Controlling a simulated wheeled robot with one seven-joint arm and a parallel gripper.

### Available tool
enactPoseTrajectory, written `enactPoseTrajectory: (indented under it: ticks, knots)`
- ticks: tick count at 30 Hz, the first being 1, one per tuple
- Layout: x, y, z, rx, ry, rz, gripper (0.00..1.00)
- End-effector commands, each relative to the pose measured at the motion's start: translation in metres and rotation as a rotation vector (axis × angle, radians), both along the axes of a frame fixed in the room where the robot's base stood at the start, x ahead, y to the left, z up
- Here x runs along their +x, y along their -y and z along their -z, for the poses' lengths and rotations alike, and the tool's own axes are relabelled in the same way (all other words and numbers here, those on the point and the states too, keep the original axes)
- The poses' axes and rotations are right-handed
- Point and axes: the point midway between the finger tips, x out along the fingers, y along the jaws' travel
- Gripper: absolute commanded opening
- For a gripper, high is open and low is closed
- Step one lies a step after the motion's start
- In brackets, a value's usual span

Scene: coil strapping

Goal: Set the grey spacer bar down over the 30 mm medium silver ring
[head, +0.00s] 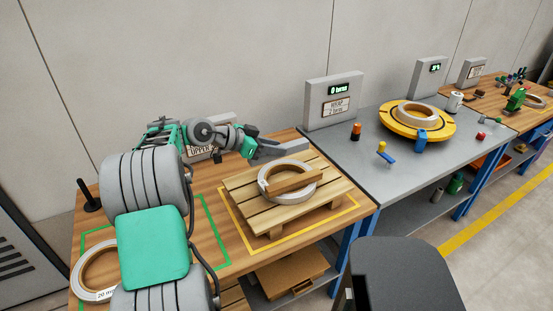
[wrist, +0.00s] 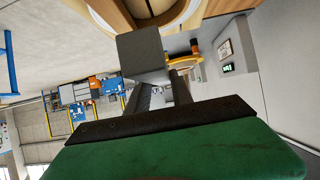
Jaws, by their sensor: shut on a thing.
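The grey spacer bar (head: 281,150) is in my gripper (head: 249,146), held above the back edge of the pallet. In the wrist view, the bar's grey end (wrist: 142,55) is close to the camera, and my gripper's dark jaws (wrist: 165,92) show below it. A silver ring (head: 264,189) lies flat on the wooden pallet (head: 243,203), with a brown wooden bar (head: 293,184) across it. The bar appears behind the ring and apart from it. Part of the ring (wrist: 180,18) shows at the top of the wrist view. Its size label cannot be read.
Another ring (head: 83,291), labelled 20 mm, lies at the left, partly behind my arm. The grey table (head: 350,160) at right holds a yellow turntable (head: 392,121) and small items.

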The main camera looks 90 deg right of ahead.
Motion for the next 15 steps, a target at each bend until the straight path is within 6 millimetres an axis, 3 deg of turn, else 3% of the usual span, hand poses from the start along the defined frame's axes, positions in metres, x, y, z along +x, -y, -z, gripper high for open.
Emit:
enactPoseTrajectory:
  ticks: [9, 15]
  knots:
    - [-0.002, 0.047, 0.046, 0.001, -0.002, 0.0, 0.0]
    - [-0.001, 0.06, 0.062, 0.001, 0.0, 0.0, 0.0]
